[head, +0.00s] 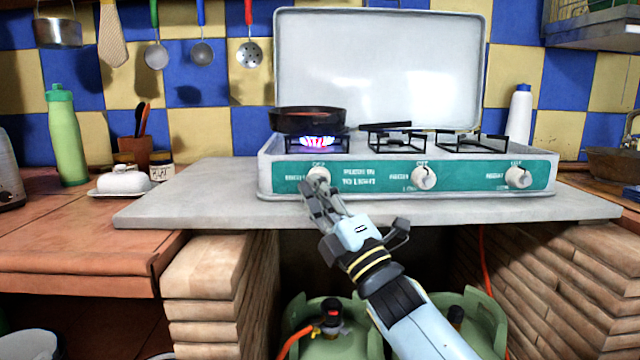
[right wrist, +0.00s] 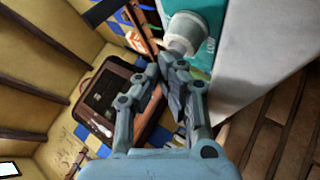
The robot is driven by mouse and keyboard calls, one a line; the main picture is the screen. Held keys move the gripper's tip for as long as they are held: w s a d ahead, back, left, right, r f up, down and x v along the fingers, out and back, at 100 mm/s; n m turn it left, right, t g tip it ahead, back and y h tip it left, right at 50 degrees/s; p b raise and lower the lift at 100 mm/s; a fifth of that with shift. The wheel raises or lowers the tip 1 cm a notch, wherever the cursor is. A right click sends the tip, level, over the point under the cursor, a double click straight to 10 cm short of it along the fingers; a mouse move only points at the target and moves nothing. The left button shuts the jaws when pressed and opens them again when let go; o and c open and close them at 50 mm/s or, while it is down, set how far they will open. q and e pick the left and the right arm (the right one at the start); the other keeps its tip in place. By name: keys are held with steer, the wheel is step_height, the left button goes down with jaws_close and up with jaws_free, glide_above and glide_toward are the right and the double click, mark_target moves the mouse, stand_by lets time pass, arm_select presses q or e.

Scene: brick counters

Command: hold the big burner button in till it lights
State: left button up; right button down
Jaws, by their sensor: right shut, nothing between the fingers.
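A white camping stove (head: 265,180) with a teal front panel stands on the grey counter slab. Its left round white knob (head: 319,174) is the burner button in front of my right gripper (head: 318,192). A blue and red flame (head: 318,141) burns under the dark pan (head: 308,120) on the left burner. My right gripper is shut and empty, with its fingertips at the lower face of this knob. The right wrist view shows the knob (right wrist: 190,32) right at the fingertips (right wrist: 172,72); I cannot tell whether they touch. My left gripper is not in view.
Two more white knobs (head: 424,177) (head: 518,177) sit along the panel, below empty grates. The grey slab (head: 200,195) is clear to the left of the stove. A green bottle (head: 66,140) and a white butter dish (head: 122,182) stand further left. Green gas cylinders (head: 335,345) stand below.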

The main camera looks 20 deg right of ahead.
steer(key=shift+f, duration=0.65)
steer(key=shift+s+a+f, duration=0.15)
steer(key=shift+s+a, duration=0.05)
steer(key=shift+s, duration=0.55)
steer(key=s, duration=0.1)
steer(key=s+a+p, duration=0.1)
steer(key=s, duration=0.1)
steer(key=s+p, duration=0.1)
steer(key=shift+s+a+r, duration=0.2)
steer(key=shift+s+r, duration=0.05)
steer(key=shift+s, duration=0.15)
